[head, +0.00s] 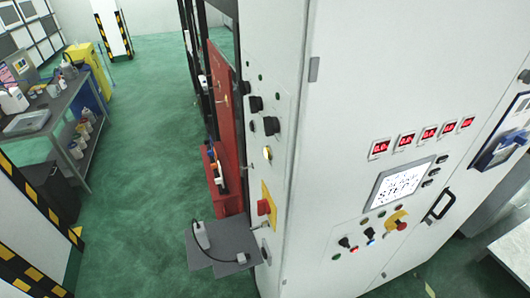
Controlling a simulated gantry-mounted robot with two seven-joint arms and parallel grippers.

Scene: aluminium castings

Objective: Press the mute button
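A white control cabinet (345,110) fills the right half of the head view. Its front carries a lit screen (399,187) and, below it, a group of small buttons and knobs in black, red, green and other colours (371,232). A red emergency-stop style knob on a yellow plate (400,225) is at the right of this group. The cabinet's narrow left side has black knobs (271,125), a lit round yellowish button (267,153) and a red switch on a yellow plate (264,207). No label is readable, so I cannot tell which is the mute button. Neither gripper shows.
Several red digital displays (404,140) sit above the screen. A black door handle (440,204) is to its right. A grey shelf (222,247) with a cabled device (202,234) juts out at the left side. Green floor (150,190) is clear towards a workbench (50,110).

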